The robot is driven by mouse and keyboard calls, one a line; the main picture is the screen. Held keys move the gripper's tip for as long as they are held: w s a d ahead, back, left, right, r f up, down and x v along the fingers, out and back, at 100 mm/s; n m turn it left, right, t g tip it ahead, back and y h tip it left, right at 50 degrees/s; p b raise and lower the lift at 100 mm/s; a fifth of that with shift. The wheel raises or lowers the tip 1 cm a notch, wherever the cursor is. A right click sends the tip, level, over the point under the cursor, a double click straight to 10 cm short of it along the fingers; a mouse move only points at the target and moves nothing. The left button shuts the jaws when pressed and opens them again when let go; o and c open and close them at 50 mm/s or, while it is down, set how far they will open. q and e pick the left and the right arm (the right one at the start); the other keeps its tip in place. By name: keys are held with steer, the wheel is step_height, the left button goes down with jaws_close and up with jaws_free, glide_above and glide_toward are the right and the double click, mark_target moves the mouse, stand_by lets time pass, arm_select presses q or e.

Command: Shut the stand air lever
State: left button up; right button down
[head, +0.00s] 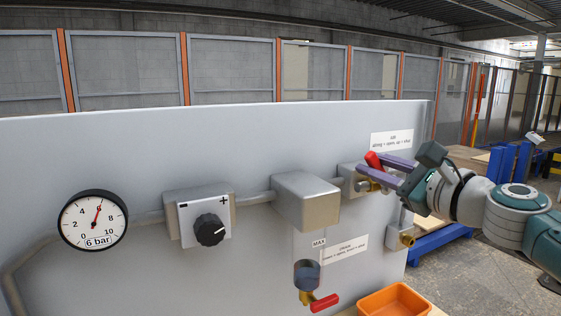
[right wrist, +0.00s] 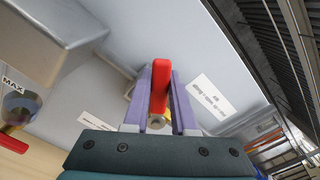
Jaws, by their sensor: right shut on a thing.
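The red air lever (head: 373,159) sits on a brass valve (head: 366,186) at the right of the grey panel, below the AIR label (head: 391,140). Its red end tilts upward in the head view. My right gripper (head: 375,168) reaches it from the right. In the right wrist view the lever (right wrist: 160,84) stands between the two purple fingers, which are shut on it. The fingers hide part of the lever and valve. The label (right wrist: 208,97) also shows beside the fingers. My left gripper is not in view.
On the panel (head: 130,270) are a gauge (head: 93,220) reading about 6 bar, a black knob (head: 209,230), a metal box (head: 306,203) and a lower valve with a red lever (head: 325,303). An orange bin (head: 394,301) stands below. A brass fitting (head: 407,240) projects at the panel's right edge.

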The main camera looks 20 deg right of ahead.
steer(key=d+m, duration=0.1)
steer(key=m, duration=0.1)
steer(key=d+r+m+p, duration=0.1)
steer(key=m, duration=0.1)
steer(key=shift+w+d+r+p, duration=0.1)
steer(key=shift+r+p, duration=0.05)
steer(key=shift+p, duration=0.15)
steer(key=shift+d+m, duration=0.55)
steer(key=shift+m, duration=0.65)
steer(key=shift+d+m+p, duration=0.35)
steer(key=shift+m, duration=0.35)
steer(key=c, duration=0.7)
jaws_free()
